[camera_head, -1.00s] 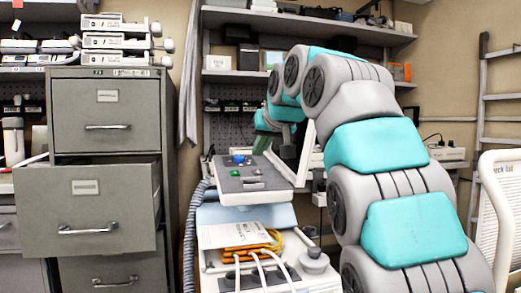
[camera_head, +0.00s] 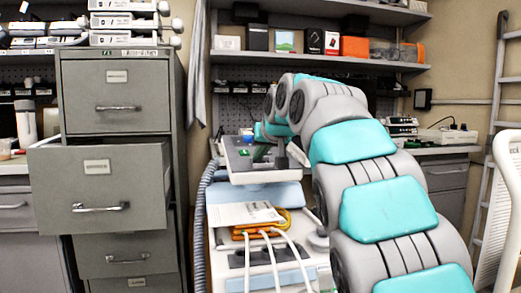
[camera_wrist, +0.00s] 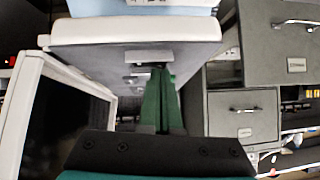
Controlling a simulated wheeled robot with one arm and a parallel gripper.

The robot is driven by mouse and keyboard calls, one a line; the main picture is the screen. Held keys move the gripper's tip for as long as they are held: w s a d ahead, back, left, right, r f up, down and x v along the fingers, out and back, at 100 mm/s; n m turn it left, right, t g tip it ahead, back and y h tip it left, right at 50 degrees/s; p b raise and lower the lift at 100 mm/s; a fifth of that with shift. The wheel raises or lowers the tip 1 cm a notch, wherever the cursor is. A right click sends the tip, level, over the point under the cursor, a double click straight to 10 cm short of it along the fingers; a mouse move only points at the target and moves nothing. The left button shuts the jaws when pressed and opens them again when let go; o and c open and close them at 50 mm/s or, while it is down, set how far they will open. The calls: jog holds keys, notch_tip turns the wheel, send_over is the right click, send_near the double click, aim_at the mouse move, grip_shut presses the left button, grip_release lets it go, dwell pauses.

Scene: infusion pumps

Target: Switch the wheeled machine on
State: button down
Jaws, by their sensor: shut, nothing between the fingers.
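The wheeled machine is a white cart with a tilted grey control panel (camera_head: 238,168) on top. Small blue and green parts sit on the panel. In the wrist view the panel (camera_wrist: 90,32) fills the top, with small grey fittings (camera_wrist: 150,57) on its near side. The machine's dark monitor (camera_wrist: 65,122) stands at the left there; in the head view my arm mostly hides it. My gripper (camera_wrist: 161,72) has green fingers, shut and empty, with tips close to the fittings. I cannot tell whether they touch. In the head view my arm largely hides the gripper.
A grey filing cabinet (camera_head: 118,95) stands left of the machine, its middle drawer (camera_head: 98,165) pulled out. A ribbed hose (camera_head: 202,215) runs down the machine's left side. Papers (camera_head: 245,213) and white cables lie on its lower deck. Shelves (camera_head: 320,60) stand behind.

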jog(key=shift+f, duration=0.1)
dwell(0.3)
jog(key=shift+a+f+h, duration=0.2)
jog(key=shift+f+h, duration=0.05)
jog(key=shift+h, duration=0.15)
jog(key=shift+w+d, duration=0.1)
jog(key=shift+d, duration=0.15)
jog(key=shift+w+d+r, duration=0.15)
jog(key=shift+d+r, duration=0.1)
jog(key=shift+d, duration=0.35)
jog(key=shift+r, duration=0.1)
